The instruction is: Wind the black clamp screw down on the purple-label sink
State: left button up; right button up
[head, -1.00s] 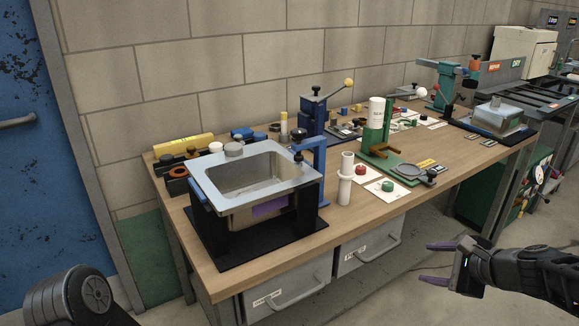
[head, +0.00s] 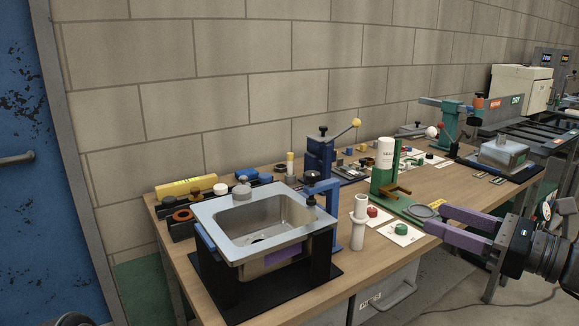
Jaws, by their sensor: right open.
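The steel sink (head: 222,212) sits in a black rack at the front left of the bench. A purple label (head: 284,252) shows on its front side, under the rim. A blue clamp frame (head: 333,187) stands at the sink's right edge. Its black clamp screw (head: 311,197) hangs from the arm over the rim; whether its tip touches the rim is too small to tell. My right gripper (head: 434,220) is open and empty, at the bench's front right edge, well right of the clamp.
A white cylinder with a collar (head: 360,224) stands just right of the clamp. A green stand (head: 380,178) with a white bottle is behind it. A blue press (head: 319,153) with a yellow-knobbed lever stands behind the sink. A second sink (head: 500,155) is at the far right.

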aim_at(311, 176)
jog(key=i+j, duration=0.3)
jog(key=j, duration=0.15)
jog(key=i+j, duration=0.3)
jog(key=j, duration=0.15)
